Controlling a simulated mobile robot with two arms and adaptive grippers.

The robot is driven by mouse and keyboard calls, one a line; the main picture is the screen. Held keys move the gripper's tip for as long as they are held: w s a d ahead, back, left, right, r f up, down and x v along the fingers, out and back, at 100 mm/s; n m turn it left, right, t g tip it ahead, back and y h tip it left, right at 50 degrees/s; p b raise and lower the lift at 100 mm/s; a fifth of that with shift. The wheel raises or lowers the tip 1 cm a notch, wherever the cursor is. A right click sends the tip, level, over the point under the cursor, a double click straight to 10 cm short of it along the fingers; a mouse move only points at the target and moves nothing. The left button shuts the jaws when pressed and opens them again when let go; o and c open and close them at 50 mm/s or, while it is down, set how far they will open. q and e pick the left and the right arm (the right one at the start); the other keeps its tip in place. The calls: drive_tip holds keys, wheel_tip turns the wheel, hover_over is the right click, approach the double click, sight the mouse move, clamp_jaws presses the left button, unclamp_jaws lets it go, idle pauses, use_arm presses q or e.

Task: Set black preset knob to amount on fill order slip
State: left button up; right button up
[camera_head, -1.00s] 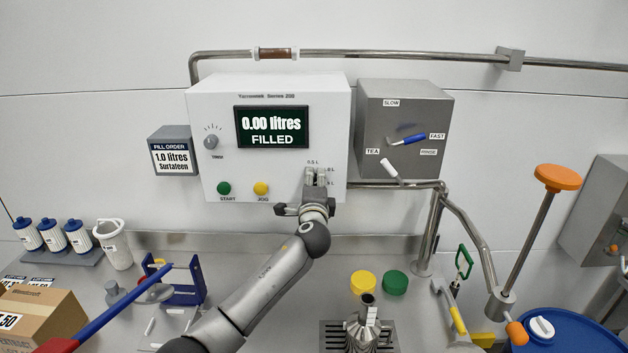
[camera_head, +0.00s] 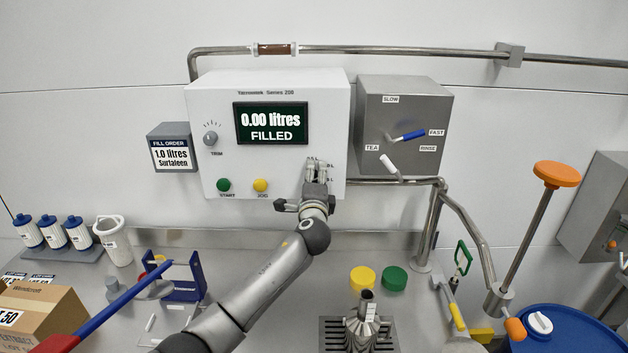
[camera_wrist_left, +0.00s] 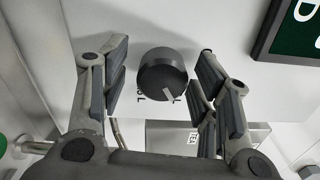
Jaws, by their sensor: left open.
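The black preset knob (camera_wrist_left: 160,72) sits on the white control panel (camera_head: 225,100). In the left wrist view it lies between the fingers of my left gripper (camera_wrist_left: 163,68), which are open with gaps on both sides. Its pale pointer mark faces the lower right of that view. In the head view my left gripper (camera_head: 316,172) is at the panel's lower right and hides the knob and most of its litre labels. The fill order slip (camera_head: 172,154) on a grey box left of the panel reads 1.0 litres Surtaleen. My right gripper is out of view.
The display (camera_head: 270,123) reads 0.00 litres FILLED. A green START button (camera_head: 223,185), a yellow JOG button (camera_head: 260,185) and a TRIM knob (camera_head: 210,138) are on the panel. A grey box (camera_head: 405,105) with levers stands close right of it.

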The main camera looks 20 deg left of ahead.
use_arm(q)
drive_tip(key=shift+s, duration=0.1)
drive_tip(key=v, duration=1.2)
